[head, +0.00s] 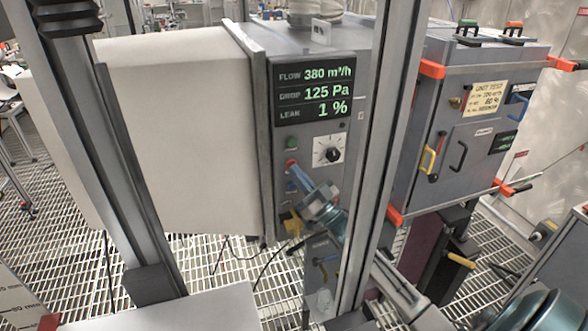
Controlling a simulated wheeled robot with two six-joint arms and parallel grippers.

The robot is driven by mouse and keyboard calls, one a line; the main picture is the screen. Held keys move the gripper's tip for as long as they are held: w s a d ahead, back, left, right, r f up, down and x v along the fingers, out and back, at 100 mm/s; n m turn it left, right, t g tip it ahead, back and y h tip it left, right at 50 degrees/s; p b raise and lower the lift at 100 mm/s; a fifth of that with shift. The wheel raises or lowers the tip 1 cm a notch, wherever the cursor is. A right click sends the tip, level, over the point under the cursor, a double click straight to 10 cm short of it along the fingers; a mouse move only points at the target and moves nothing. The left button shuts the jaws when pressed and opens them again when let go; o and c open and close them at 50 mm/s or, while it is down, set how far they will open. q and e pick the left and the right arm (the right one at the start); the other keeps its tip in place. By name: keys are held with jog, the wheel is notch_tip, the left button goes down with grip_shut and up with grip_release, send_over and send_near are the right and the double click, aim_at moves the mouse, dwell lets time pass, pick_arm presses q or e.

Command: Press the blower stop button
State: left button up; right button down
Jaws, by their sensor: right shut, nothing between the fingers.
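The grey blower cabinet (308,55) stands in the middle, with a lit display (313,88) showing 380 m³/h, 125 Pa and 1 %. Below the display at the left are a green button (291,143) and, under it, a red button (290,163). No label on either can be read. My right gripper (293,170) comes in from the lower right, shut and empty, its bluish fingertips at the red button's lower edge. The fingers partly cover the red button; I cannot tell whether they touch it. My left gripper is not in view.
A dial (328,151) sits right of the buttons. A grey upright post (377,140) crosses in front of the cabinet's right side, close to my right arm. A second cabinet with orange corners (470,125) stands right. A large pale box (185,125) adjoins the blower's left.

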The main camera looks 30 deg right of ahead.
dwell(0.4)
jog(key=shift+s+a+p, duration=0.15)
jog(key=shift+s+p, duration=0.15)
jog(key=shift+p, duration=0.05)
jog(key=s+p, duration=0.1)
jog(key=s, duration=0.1)
jog(key=s+a+p, duration=0.1)
jog(key=s+p, duration=0.1)
jog(key=s, duration=0.1)
jog(key=shift+s+a, duration=0.15)
jog(key=shift+s, duration=0.2)
jog(key=shift+f, duration=0.1)
dwell(0.8)
